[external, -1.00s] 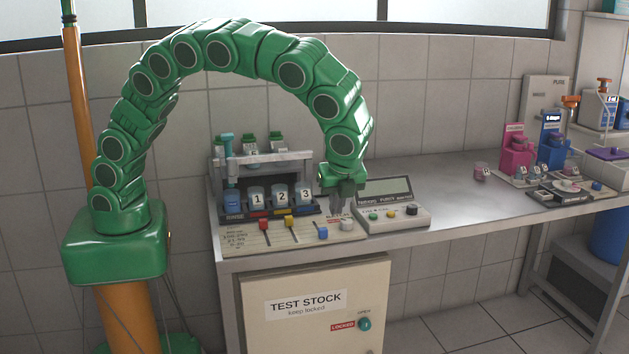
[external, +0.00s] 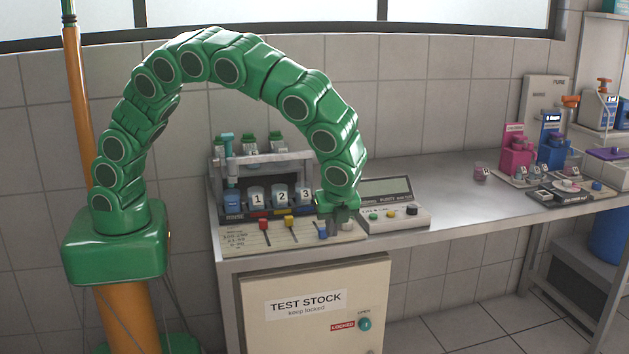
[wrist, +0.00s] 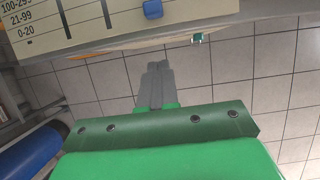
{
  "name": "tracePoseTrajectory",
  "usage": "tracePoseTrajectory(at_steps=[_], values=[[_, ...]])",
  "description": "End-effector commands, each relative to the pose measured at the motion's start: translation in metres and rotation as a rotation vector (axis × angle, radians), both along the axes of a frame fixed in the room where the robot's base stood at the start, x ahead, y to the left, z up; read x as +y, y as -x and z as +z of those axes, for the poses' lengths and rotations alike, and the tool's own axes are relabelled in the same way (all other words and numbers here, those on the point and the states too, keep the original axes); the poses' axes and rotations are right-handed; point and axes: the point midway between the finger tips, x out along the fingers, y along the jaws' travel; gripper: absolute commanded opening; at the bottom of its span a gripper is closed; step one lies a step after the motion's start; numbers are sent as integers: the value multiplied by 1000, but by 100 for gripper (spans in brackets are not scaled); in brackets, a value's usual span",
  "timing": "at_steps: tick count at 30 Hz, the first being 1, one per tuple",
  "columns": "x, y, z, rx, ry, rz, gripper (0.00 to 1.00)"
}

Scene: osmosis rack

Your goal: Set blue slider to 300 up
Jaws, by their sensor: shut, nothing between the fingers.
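The blue slider (external: 323,234) is a small blue knob at the near part of the slanted slider panel (external: 262,241). It also shows at the top edge of the wrist view (wrist: 152,9), near the printed scale with 21-99 and 0-20. My gripper (external: 338,231) is shut and empty, just right of the blue slider in the external view and very close to it. In the wrist view my shut fingers (wrist: 159,66) point towards the panel's edge with a gap to the slider. Whether they touch anything is not clear. The blue slider's slot is partly hidden by my gripper.
A red slider (external: 262,223) and a yellow slider (external: 289,221) stand left of the blue one. A rack with numbered jars (external: 280,197) rises behind the panel. A monitor box with buttons (external: 397,217) stands close on the right. The bench beyond it is largely clear.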

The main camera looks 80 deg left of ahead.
Motion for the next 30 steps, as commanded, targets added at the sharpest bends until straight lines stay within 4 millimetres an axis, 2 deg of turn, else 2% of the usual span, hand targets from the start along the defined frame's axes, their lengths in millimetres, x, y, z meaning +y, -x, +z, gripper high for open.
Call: tracePoseTrajectory(at_steps=[5, 9, 15, 30], values=[[12, 1, -28, 3, -2, 1, 0], [32, 0, -25, -1, 1, 2, 0], [47, 0, -25, 1, -1, 0, 0], [53, 0, -25, 0, 0, 1, 0]])
